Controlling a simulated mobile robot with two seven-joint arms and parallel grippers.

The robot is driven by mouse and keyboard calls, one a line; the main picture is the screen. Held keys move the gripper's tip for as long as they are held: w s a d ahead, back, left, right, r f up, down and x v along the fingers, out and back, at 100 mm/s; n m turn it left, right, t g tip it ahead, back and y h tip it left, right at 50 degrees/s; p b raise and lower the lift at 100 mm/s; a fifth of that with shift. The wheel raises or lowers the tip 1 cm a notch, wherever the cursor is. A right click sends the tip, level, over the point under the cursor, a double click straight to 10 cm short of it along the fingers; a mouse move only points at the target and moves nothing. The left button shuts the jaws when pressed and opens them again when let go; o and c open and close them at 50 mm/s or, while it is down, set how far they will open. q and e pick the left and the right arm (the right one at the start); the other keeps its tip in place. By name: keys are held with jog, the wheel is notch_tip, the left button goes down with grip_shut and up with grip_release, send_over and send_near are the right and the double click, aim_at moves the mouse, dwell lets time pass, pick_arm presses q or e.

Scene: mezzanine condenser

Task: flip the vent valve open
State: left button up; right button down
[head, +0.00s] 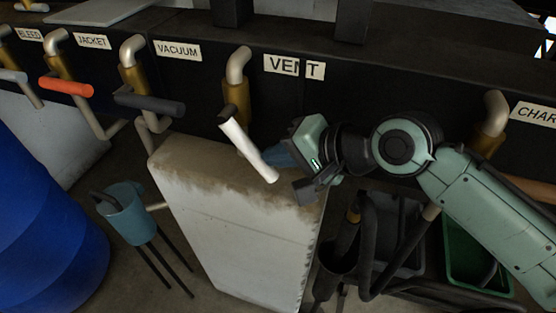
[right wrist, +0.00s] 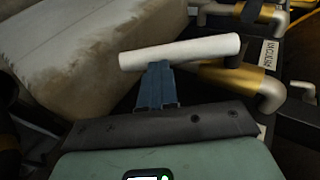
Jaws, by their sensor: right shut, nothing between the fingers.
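My left gripper is out of view.
The vacuum valve's dark handle (head: 150,104) and the jacket valve's orange handle (head: 66,87) are to the left. A stained pale block (head: 225,215) stands below the vent valve. A blue barrel (head: 45,220) and a blue funnel-like vessel (head: 127,215) stand lower left. A green bin (head: 458,260) is lower right.

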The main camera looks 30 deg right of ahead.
aim_at(261, 165)
jog(key=shift+w+a+f+b, duration=0.2)
jog(key=shift+f, duration=0.25)
jog(key=shift+w+a+f+b, duration=0.15)
jog(key=shift+w+f, duration=0.05)
jog(key=shift+f, duration=0.2)
jog(key=shift+w+a+f, duration=0.75)
jog(key=shift+f, duration=0.1)
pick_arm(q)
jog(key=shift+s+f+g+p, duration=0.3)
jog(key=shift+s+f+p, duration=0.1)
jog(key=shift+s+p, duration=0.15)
pick_arm(e)
jog(key=shift+x, duration=0.95)
jog(key=shift+a, duration=0.2)
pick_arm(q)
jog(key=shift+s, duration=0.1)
